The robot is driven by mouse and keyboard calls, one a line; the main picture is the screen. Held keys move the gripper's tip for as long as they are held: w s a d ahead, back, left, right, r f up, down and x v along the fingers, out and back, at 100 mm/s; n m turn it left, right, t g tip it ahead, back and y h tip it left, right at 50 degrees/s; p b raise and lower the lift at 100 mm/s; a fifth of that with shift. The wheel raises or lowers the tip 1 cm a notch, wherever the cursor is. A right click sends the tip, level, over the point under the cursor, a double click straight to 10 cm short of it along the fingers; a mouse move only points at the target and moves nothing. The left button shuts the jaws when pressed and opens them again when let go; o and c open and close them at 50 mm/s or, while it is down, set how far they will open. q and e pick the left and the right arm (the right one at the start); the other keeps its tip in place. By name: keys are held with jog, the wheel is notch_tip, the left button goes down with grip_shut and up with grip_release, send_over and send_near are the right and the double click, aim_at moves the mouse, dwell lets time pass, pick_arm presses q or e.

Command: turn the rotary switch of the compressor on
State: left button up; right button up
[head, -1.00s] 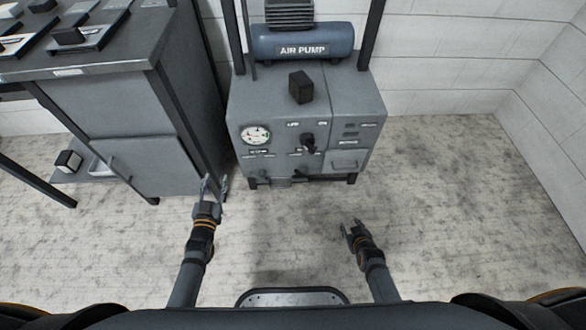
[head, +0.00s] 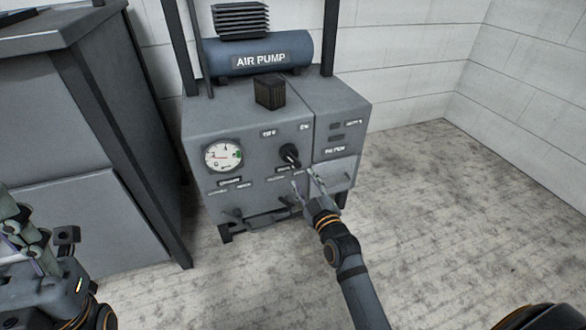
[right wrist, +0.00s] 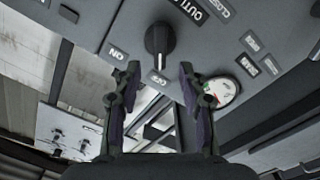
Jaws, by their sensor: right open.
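The compressor (head: 262,160) is a grey cabinet with a blue tank marked AIR PUMP. Its black rotary switch (head: 290,153) is on the front panel, below the OFF and ON labels. In the right wrist view the switch (right wrist: 158,40) shows a white mark at the end facing the OFF label (right wrist: 157,78); the ON label (right wrist: 118,53) is to the left. My right gripper (head: 306,178) is open and empty, just in front of and below the switch, apart from it. My left gripper (head: 40,228) is partly in view at the lower left; its jaw state is unclear.
A round gauge (head: 223,156) is left of the switch. A black block (head: 269,92) stands on the cabinet top. A grey bench cabinet (head: 75,150) stands to the left. The floor (head: 440,220) on the right is clear.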

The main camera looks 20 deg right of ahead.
aim_at(295, 163)
jog(key=w+b, duration=0.1)
jog(key=w, duration=0.3)
jog(key=w+b, duration=0.2)
jog(key=w, duration=0.2)
jog(key=shift+a+f, duration=0.15)
jog(key=shift+f, duration=0.05)
jog(key=shift+w+r+b, duration=0.1)
jog(key=shift+w+b, duration=0.2)
jog(key=shift+w, duration=0.1)
grip_shut()
